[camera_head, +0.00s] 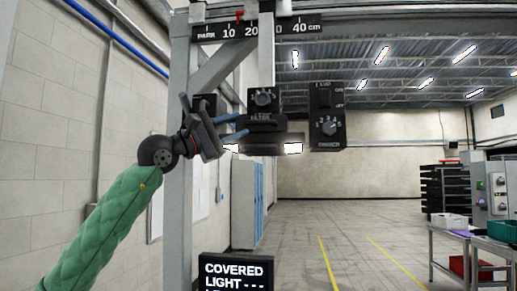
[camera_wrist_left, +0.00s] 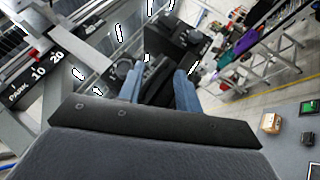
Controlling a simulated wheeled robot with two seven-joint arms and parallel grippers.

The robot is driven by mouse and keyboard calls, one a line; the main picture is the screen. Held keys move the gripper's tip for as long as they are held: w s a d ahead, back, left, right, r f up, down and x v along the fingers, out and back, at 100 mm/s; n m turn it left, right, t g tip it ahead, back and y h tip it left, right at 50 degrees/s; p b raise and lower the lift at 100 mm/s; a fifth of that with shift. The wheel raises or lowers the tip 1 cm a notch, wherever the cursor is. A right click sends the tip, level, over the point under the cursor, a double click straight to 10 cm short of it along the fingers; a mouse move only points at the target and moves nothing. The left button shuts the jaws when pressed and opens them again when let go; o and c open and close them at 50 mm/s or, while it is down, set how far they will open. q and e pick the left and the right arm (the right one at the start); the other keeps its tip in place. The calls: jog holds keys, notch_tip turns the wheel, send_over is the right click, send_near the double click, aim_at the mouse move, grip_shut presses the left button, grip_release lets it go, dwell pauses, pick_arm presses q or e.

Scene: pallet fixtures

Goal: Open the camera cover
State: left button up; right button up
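The camera unit hangs from the overhead frame, with a black FILTER dial box (camera_head: 264,98) on top and a dark cover bar (camera_head: 267,123) below it. Bright light strips show under the bar at both sides. My left gripper (camera_head: 241,124) is at the left end of this bar, its two blue fingers apart, one above the other. In the left wrist view the blue fingers (camera_wrist_left: 158,84) stand wide apart, with dark parts of the unit between and beyond them. Whether they touch the bar is unclear. A display (camera_head: 236,271) below reads COVERED. My right gripper is not in view.
A second black box with a dial (camera_head: 327,116) hangs just right of the unit. A PARK ruler (camera_head: 256,29) runs along the top beam. A metal post (camera_head: 179,150) stands close by my left arm. The floor (camera_head: 345,230) ahead is clear; tables stand far right.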

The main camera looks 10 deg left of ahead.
aim_at(256, 147)
pick_arm(q)
jog(key=w+f+m+y, duration=0.2)
jog(key=w+f+y, duration=0.1)
jog(key=f+y, duration=0.1)
jog(key=shift+a+f+y, duration=0.2)
jog(key=shift+f+y, duration=0.1)
jog(key=shift+f, duration=0.35)
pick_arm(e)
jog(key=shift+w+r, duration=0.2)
